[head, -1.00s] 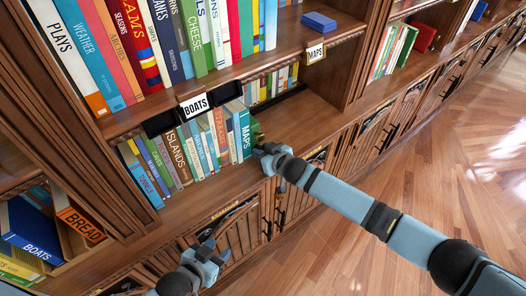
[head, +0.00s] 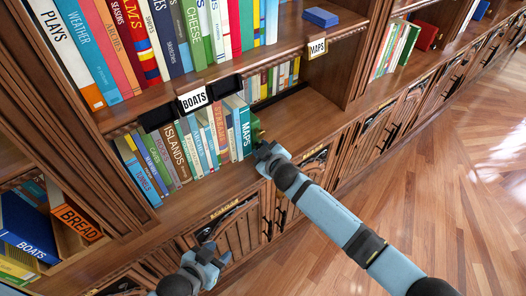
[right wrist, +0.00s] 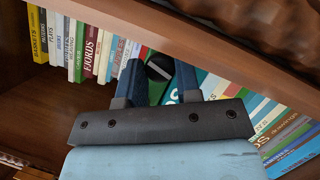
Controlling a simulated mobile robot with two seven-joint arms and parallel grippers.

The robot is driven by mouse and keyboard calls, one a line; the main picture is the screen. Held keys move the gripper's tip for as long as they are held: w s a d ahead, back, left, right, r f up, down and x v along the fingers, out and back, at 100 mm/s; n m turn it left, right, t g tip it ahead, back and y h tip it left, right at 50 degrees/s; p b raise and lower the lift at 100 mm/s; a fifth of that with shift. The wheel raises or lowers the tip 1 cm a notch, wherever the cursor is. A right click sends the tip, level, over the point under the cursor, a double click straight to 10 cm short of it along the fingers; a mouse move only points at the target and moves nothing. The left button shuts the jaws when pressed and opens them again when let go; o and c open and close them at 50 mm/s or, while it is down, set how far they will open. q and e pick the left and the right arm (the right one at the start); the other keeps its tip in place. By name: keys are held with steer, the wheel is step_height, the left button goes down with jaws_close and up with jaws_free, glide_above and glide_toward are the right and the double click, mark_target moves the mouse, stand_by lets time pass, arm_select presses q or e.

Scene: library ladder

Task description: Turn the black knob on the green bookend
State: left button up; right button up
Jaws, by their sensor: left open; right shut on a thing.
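The green bookend (head: 256,126) stands on the lower shelf at the right end of the book row, beside the MAPS book. Only a small part shows in the head view. In the right wrist view the black knob (right wrist: 158,68) sits between the fingers of my right gripper (right wrist: 158,80), with the green surface just behind it. My right gripper (head: 264,151) is shut on the knob; in the head view the hand hides the knob. My left gripper (head: 207,247) is open and empty, low in front of the cabinet doors.
A MAPS label (head: 318,48) hangs from the shelf above. Wooden floor (head: 440,180) lies open at right.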

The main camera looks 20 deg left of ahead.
steer(key=shift+f+n+t, duration=0.1)
steer(key=shift+n+t, duration=0.2)
stand_by(0.4)
steer(key=o, duration=0.9)
